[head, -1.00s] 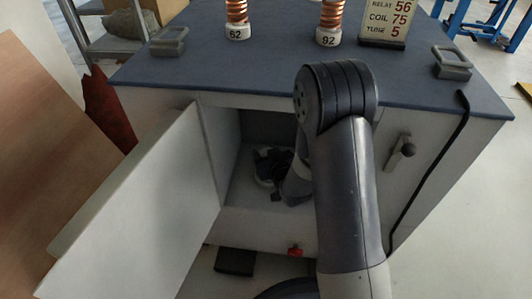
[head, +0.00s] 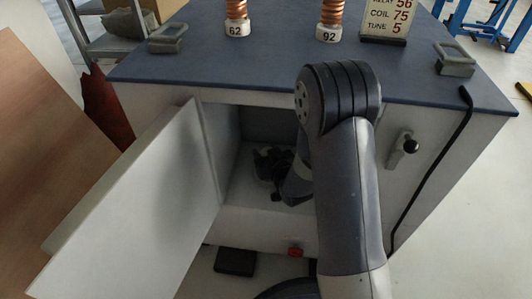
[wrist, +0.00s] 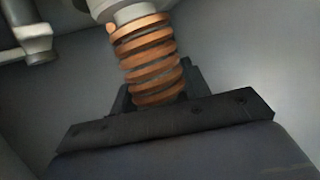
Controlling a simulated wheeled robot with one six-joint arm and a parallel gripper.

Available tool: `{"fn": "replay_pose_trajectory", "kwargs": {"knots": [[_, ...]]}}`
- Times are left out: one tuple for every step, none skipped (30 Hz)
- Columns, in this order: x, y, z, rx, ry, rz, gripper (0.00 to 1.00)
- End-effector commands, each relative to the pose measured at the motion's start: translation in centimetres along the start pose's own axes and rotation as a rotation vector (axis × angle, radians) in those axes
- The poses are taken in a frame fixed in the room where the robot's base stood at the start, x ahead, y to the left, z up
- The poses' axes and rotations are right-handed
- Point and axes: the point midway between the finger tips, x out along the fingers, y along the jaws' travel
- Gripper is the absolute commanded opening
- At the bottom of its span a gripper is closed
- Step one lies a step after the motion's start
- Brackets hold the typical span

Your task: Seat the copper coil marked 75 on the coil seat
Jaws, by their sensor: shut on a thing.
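My gripper (head: 272,165) is inside the open cabinet compartment, partly hidden by my own arm in the head view. In the wrist view my gripper (wrist: 157,88) is shut on a copper coil (wrist: 147,50). Dark fingers show beside the coil's near end. The coil has a pale end cap (wrist: 122,11) at its far end. No number on this coil is visible. Two other copper coils stand on the bench top, one marked 62 (head: 236,30) and one marked 92 (head: 328,35). I cannot make out the coil seat for certain.
The cabinet door (head: 130,205) stands open at the left. A sign (head: 386,18) on top reads COIL 75. A pale fitting (wrist: 36,38) is at the wrist view's upper left. A lever (head: 408,145), black cable (head: 440,165) and red knob (head: 295,250) are on the front.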

Motion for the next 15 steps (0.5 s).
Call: {"fn": "replay_pose_trajectory", "kwargs": {"knots": [[0.02, 0.0, -0.08, 0.0, 0.003, 0.0, 0.08], [0.01, 0.0, -0.1, 0.0, 0.003, 0.0, 0.08], [0.01, 0.0, -0.11, 0.0, 0.003, 0.0, 0.08], [0.0, 0.0, -0.12, 0.0, 0.003, 0.0, 0.08], [0.0, 0.0, -0.12, 0.0, 0.003, 0.0, 0.08], [0.0, 0.0, -0.13, 0.0, 0.003, 0.0, 0.08], [0.0, 0.0, -0.13, 0.0, 0.003, 0.0, 0.08], [0.0, 0.0, -0.12, 0.0, 0.003, 0.0, 0.08], [0.0, 0.0, -0.13, 0.0, 0.003, 0.0, 0.08], [0.0, 0.0, -0.13, 0.0, 0.003, 0.0, 0.46], [0.0, 0.0, -0.12, 0.0, 0.003, 0.0, 0.49], [0.0, 0.0, -0.11, 0.0, 0.003, 0.0, 0.52], [0.0, 0.0, -0.11, 0.0, 0.002, 0.0, 0.54], [0.0, 0.0, -0.1, 0.0, 0.002, 0.0, 0.57], [0.0, 0.0, -0.09, 0.0, 0.002, 0.0, 0.6]]}}
